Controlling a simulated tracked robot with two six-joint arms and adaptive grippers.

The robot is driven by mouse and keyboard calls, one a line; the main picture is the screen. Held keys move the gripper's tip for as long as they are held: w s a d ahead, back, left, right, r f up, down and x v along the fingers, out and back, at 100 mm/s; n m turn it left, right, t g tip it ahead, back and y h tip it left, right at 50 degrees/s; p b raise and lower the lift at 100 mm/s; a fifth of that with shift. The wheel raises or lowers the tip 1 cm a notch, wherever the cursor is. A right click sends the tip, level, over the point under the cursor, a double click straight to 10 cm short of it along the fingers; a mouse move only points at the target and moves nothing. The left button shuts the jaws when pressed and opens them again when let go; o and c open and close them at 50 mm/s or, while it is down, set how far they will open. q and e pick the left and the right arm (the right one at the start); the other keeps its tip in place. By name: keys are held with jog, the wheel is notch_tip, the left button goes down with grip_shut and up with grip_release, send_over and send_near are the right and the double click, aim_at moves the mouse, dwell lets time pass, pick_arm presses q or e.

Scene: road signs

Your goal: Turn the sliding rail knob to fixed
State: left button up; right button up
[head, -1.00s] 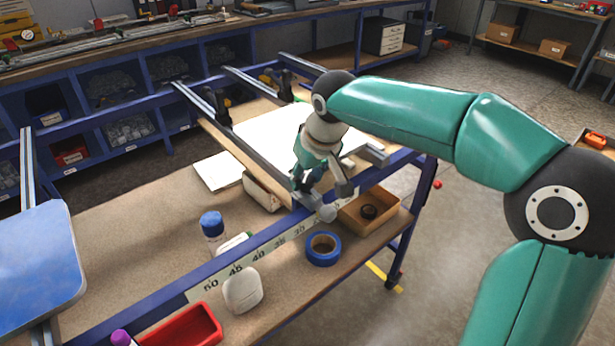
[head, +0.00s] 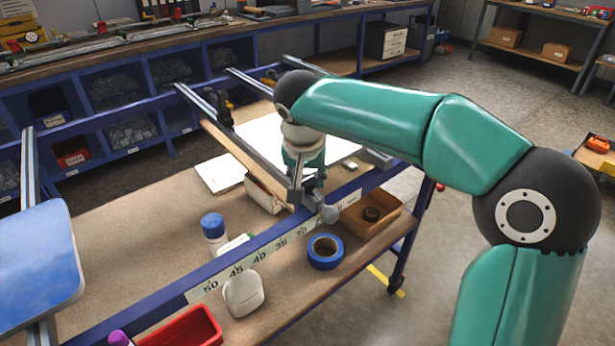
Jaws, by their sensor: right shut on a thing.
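The sliding rail (head: 257,163) runs over the bench from the far blue bar to the near blue bar with the number scale (head: 255,260). A grey rounded knob (head: 329,213) sits at the rail's near end, just above the scale bar. My right gripper (head: 312,199) comes down from above onto this end, its fingers pointing down. It is shut on the knob, though its fingers hide part of the knob and where they touch. Whether the knob stands at fixed cannot be read. My left gripper is not in view.
A blue tape roll (head: 325,251), a brown tray (head: 371,213), a white bottle (head: 243,293), a blue-capped bottle (head: 214,233) and a red tray (head: 184,328) stand near the scale bar. A white board (head: 255,135) lies behind the gripper.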

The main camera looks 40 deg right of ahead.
dwell(0.3)
jog(key=o, duration=1.1)
jog(key=v, duration=1.2)
jog(key=shift+f, duration=0.1)
